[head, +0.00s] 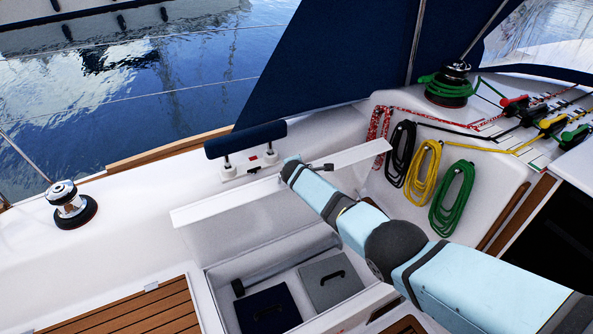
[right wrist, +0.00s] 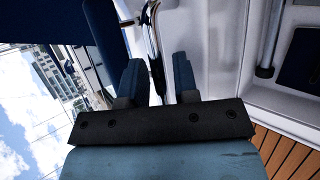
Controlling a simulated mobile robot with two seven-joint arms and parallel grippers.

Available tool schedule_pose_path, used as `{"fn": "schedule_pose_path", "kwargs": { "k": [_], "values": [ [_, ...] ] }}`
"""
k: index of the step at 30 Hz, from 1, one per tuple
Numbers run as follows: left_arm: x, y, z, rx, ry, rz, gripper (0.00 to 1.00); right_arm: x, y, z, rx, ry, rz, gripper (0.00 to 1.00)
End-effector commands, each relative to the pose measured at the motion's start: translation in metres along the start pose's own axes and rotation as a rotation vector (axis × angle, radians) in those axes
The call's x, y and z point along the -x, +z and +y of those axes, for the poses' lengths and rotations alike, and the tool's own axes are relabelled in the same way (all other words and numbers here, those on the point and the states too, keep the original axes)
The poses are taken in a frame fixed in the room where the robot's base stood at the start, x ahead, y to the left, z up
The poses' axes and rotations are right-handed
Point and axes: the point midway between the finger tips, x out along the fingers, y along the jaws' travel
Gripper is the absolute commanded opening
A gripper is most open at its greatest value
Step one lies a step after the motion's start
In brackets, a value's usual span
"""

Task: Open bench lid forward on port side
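The white bench lid (head: 221,203) stands raised, roughly upright, on its open locker in the head view. Its long top edge runs across the middle of the picture, and part of it is hidden behind my right arm. My right gripper (head: 291,168) is at the far side of this edge, near its middle. In the right wrist view the two fingers of my right gripper (right wrist: 157,78) are apart. A narrow bright and dark strip shows between and beyond them, and I cannot tell whether they touch it. My left gripper is in neither view.
The open locker holds a dark blue box (head: 268,311) and a grey box (head: 331,284). A winch (head: 70,204) stands at left, and a navy cushioned backrest (head: 245,139) behind the lid. Coiled black, yellow (head: 423,173) and green ropes (head: 452,199) hang at right.

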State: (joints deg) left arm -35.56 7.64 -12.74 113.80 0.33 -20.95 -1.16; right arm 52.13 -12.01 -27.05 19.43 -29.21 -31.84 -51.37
Motion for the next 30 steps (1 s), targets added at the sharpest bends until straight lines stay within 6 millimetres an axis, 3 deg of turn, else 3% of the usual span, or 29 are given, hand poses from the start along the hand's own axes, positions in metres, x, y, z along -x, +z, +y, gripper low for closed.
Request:
{"fn": "schedule_pose_path", "kwargs": {
  "k": [6, 16, 24, 30],
  "values": [
    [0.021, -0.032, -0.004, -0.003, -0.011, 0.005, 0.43, 0.031, 0.003, 0.005, 0.000, -0.001, 0.000, 0.28],
    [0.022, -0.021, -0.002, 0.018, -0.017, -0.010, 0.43, 0.068, 0.000, -0.001, -0.002, 0.001, 0.001, 0.28],
    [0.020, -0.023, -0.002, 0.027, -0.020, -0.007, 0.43, 0.109, 0.000, -0.001, -0.001, 0.000, 0.001, 0.28],
    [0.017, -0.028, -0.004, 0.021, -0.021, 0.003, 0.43, 0.129, 0.001, -0.001, 0.001, 0.000, -0.001, 0.28]
  ]
}}
